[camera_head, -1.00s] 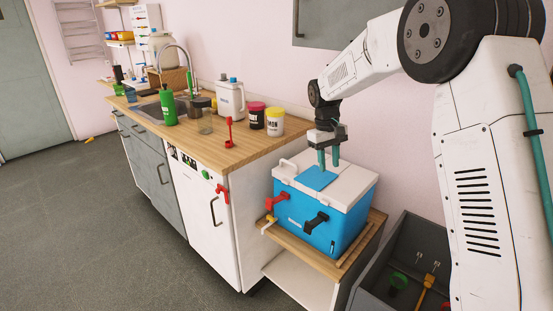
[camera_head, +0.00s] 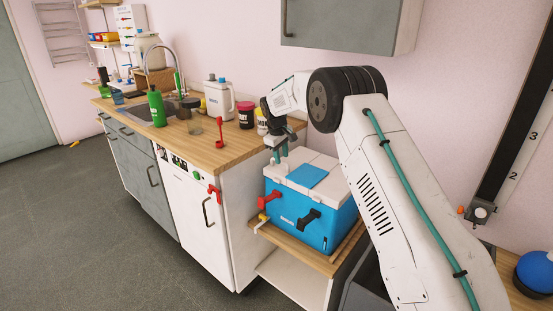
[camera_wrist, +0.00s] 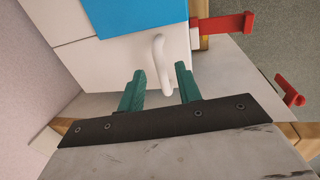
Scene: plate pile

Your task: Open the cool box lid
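The cool box (camera_head: 325,229) has a blue body and a white lid (camera_head: 322,161) with a blue panel on top. It stands on a low wooden-topped stand, and the lid lies flat and closed. A white looped handle (camera_wrist: 162,62) sticks out from the lid's end. My gripper (camera_head: 279,157) is at the lid's left end in the head view. In the wrist view its two teal fingers (camera_wrist: 159,70) are apart, with the handle lying between their tips; I see no contact. A red latch (camera_head: 268,201) and a black latch (camera_head: 308,219) are on the box's front.
A grey wall cabinet (camera_head: 345,25) hangs above. A blue round object (camera_head: 537,270) is at the right.

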